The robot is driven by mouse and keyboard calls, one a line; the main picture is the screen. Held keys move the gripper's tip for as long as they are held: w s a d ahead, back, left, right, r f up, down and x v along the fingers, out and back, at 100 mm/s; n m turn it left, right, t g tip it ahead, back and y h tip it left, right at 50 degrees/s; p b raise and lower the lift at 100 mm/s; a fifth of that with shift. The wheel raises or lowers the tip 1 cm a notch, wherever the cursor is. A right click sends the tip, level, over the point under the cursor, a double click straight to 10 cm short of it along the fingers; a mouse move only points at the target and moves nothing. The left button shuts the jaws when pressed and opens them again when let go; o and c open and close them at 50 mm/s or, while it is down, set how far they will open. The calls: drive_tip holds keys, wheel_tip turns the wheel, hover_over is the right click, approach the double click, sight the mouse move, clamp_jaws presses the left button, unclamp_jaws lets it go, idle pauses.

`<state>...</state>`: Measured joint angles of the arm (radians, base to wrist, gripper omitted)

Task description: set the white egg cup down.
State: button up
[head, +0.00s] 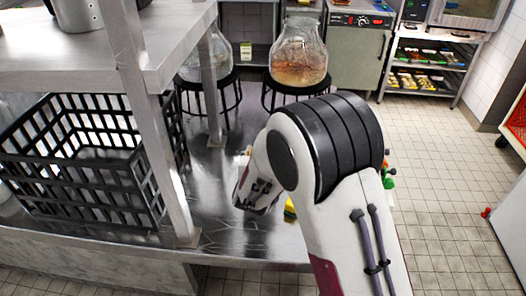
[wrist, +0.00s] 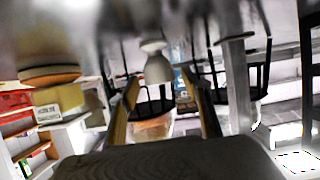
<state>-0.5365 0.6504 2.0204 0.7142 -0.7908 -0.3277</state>
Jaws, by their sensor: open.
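The white egg cup (wrist: 157,67) shows in the wrist view, which looks upside down. Its narrow foot points to the top of the picture, where the blurred shiny counter surface is, so it appears to stand upright there. My gripper (wrist: 161,78) is open, with one tan finger on each side of the cup's bowl. Gaps show between the fingers and the cup; how deep it sits between them I cannot tell. In the head view my arm hides the egg cup and the fingertips.
A black crate (head: 88,182) stands left on the metal counter (head: 215,240), beside a shelf post (head: 165,165). Glass jars (head: 299,52) on black stools stand behind. A round brown-edged object (wrist: 48,74) shows in the wrist view. Bare counter lies between post and arm.

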drive_tip(key=shift+v, duration=5)
drive_tip(key=shift+r, duration=0.1)
drive_tip(key=s+d+r+n+g+y, duration=0.1)
drive_tip(key=s+d+r+g+y, duration=0.25)
drive_tip(key=s+d+r, duration=0.6)
drive_tip(key=s+d+g+h, duration=0.1)
drive_tip(key=s+d, duration=0.3)
drive_tip(key=s, duration=0.3)
drive_tip(key=s+d+r+g+h, duration=0.1)
drive_tip(key=s+d+g, duration=0.1)
drive_tip(key=s+d, duration=0.3)
drive_tip(key=s+d+m+g+h, duration=0.1)
drive_tip(key=s+d, duration=0.4)
drive_tip(key=s, duration=0.5)
drive_tip(key=shift+s+r, duration=0.3)
drive_tip(key=shift+r, duration=0.05)
drive_tip(key=shift+g+h, duration=0.25)
